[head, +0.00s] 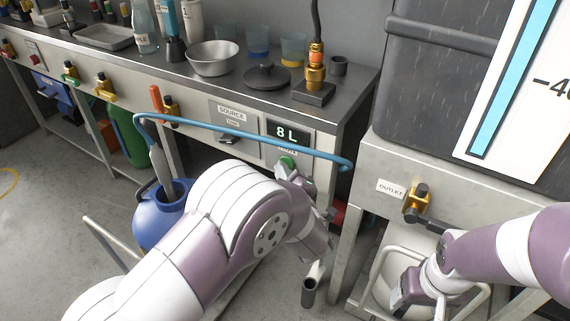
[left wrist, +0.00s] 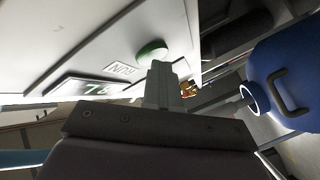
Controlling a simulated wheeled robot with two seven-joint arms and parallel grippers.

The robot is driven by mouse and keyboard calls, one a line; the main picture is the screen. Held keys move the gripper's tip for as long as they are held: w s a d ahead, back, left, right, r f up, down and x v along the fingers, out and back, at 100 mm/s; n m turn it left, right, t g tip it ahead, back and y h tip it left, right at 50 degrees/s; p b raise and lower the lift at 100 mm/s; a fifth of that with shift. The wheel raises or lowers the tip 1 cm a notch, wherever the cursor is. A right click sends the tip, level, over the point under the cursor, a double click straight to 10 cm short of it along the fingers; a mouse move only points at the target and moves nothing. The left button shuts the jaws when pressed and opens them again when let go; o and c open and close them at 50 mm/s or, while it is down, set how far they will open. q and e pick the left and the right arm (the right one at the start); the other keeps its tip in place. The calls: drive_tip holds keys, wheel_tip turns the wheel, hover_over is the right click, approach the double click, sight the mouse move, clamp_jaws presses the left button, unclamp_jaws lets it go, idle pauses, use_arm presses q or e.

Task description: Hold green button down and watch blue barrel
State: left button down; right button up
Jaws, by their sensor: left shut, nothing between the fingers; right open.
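The green button (head: 287,161) sits on the bench front below a display (head: 288,133) reading "8 L". My left gripper (head: 291,173) is shut and empty, its tips at the button; it also shows in the left wrist view (left wrist: 161,75), where the tips overlap the edge of the button (left wrist: 151,50). I cannot tell how far the button is pressed. The blue barrel (head: 151,222) stands on the floor, partly hidden by my left arm; a grey piece (head: 161,165) goes into its mouth. The barrel also shows at the right of the left wrist view (left wrist: 285,75). My right gripper (head: 412,291) is open, low at the right.
A blue hose (head: 235,132) stretches across the bench front above my left arm. A white container with a metal handle frame (head: 378,265) stands below the outlet valve (head: 416,203), close to my right gripper. The bench top (head: 340,92) holds bowls and cups.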

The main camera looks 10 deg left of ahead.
use_arm(q)
drive_tip(key=shift+s, duration=0.1)
idle(0.6)
drive_tip(key=shift+s+a, duration=0.3)
drive_tip(key=shift+s, duration=0.5)
drive_tip(key=shift+s+a+p, duration=0.3)
drive_tip(key=shift+s, duration=0.5)
drive_tip(key=shift+s+a+p, duration=0.25)
drive_tip(key=shift+s+p, duration=0.1)
drive_tip(key=shift+s, duration=0.4)
drive_tip(key=shift+s+a+p, duration=0.3)
drive_tip(key=shift+s, duration=0.5)
